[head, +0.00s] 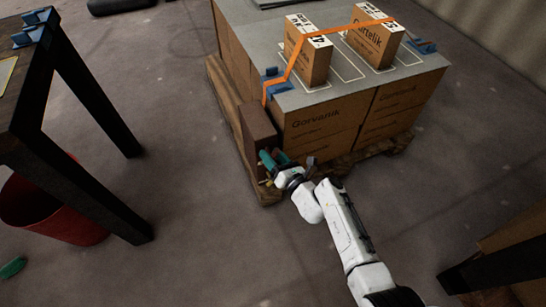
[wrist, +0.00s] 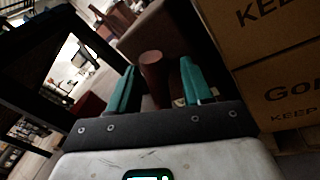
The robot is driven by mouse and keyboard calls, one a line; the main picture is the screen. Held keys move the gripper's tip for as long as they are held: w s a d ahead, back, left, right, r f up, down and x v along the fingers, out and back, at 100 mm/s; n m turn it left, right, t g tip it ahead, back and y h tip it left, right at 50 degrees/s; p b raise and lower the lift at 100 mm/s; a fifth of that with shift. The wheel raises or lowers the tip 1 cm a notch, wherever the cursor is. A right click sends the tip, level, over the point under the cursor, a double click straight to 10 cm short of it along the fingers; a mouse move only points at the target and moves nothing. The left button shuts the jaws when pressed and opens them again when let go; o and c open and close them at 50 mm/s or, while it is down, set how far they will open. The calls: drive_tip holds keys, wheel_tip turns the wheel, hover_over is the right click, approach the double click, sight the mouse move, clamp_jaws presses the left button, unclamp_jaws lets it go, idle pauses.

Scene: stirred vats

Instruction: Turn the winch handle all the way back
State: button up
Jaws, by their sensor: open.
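The winch handle's reddish-brown round grip (wrist: 153,70) shows in the wrist view, standing between the teal fingers of my gripper (wrist: 158,92). The gripper is open, with a gap on each side of the grip. In the head view my gripper (head: 268,163) is low at the front left corner of the loaded pallet, beside a brown box-shaped housing (head: 257,127). An orange strap (head: 293,66) runs from near this housing up over the load. In the head view the handle is mostly hidden by my gripper.
Cartons with a grey top (head: 245,45) stand on a wooden pallet (head: 392,148), with two smaller boxes under the strap. A dark table (head: 38,75) and a red bin (head: 55,215) stand at left. The floor between table and pallet is clear.

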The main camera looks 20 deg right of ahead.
clamp_jaws()
idle(0.4)
